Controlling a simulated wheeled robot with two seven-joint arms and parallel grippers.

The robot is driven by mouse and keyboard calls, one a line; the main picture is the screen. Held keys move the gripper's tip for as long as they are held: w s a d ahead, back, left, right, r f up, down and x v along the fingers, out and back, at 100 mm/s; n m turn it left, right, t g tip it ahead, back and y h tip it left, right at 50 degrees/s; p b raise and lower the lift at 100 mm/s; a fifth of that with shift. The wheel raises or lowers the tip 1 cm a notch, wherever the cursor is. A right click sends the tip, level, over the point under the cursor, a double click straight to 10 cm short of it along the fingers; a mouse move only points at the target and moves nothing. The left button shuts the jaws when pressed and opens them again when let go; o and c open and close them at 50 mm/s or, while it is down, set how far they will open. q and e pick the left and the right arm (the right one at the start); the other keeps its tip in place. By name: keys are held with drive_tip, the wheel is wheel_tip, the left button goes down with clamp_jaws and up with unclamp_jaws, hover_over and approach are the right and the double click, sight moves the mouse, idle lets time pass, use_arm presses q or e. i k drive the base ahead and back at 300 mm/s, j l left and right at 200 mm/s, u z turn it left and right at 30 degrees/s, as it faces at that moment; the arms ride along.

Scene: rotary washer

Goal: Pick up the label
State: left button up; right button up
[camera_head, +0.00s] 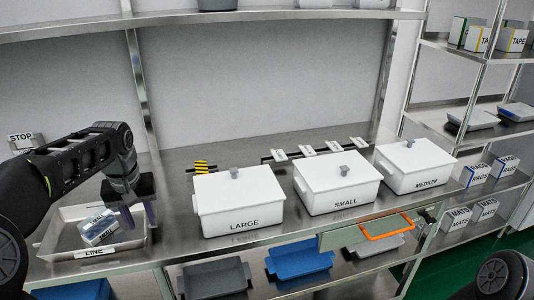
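A metal tray (56,237) sits at the left end of the steel bench. In it lies a small white and grey-blue block (98,227) with dark print too small to read; it may be the label. A white strip reading "LINE" (94,252) is on the tray's front edge. My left gripper (139,216) points down over the tray's right side, right of the block and apart from it. Its two fingers are spread, with nothing seen between them. My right gripper is out of view; only part of my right arm shows at the lower right.
Lidded white boxes marked LARGE (238,203), SMALL (336,183) and MEDIUM (415,166) stand along the bench. Behind them are several small white tags (307,149) and a yellow-black striped piece (202,167). An orange handle (386,231) sticks out at the front.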

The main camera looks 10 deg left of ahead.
sight(279, 155)
drive_tip(key=i+l, duration=0.4)
drive_tip(key=i, duration=0.15)
drive_tip(key=i+l, duration=0.4)
drive_tip(key=i, duration=0.15)
drive_tip(key=i+l, duration=0.45)
drive_tip(key=i+z, duration=0.05)
drive_tip(key=i, duration=0.05)
